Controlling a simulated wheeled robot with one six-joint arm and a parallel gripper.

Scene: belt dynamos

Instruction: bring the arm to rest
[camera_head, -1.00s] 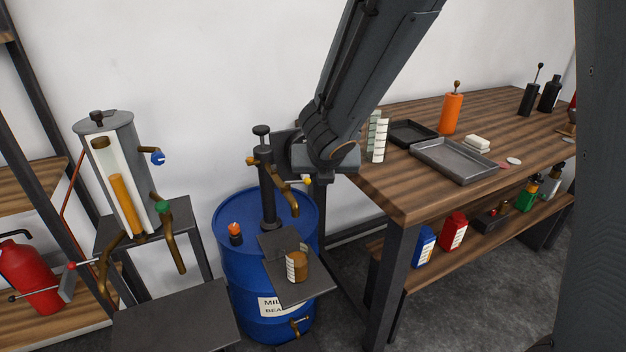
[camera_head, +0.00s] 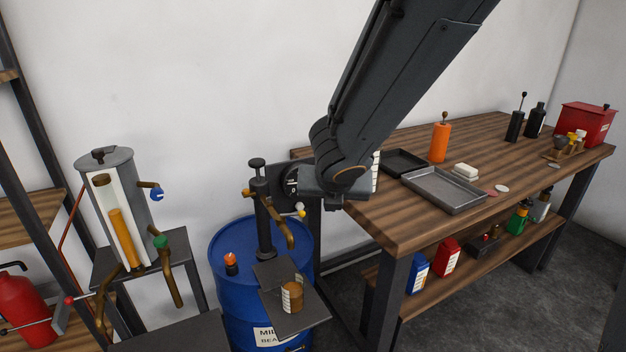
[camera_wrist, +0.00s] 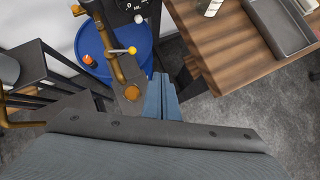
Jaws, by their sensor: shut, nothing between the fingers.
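My gripper (camera_wrist: 160,82) is shut and empty in the wrist view, its blue-grey fingers pointing down past the bench corner. In the head view my arm slants down from the top, its wrist end beside the dark drum pump (camera_head: 262,210) and over the near left corner of the wooden workbench (camera_head: 400,235); the fingers cannot be made out there. The blue drum (camera_head: 232,290) stands below. A small brown cup with a pale label (camera_head: 292,296) sits on a dark plate (camera_head: 268,275) by the drum; in the wrist view the cup (camera_wrist: 131,93) appears just left of my fingers.
A grey cylinder dispenser (camera_head: 135,190) with brass spouts stands left. The workbench bears a grey tray (camera_head: 444,190), black tray (camera_head: 405,161), orange bottle (camera_head: 439,142) and red box (camera_head: 585,123). Its lower shelf holds several bottles. A red extinguisher (camera_head: 22,305) is far left.

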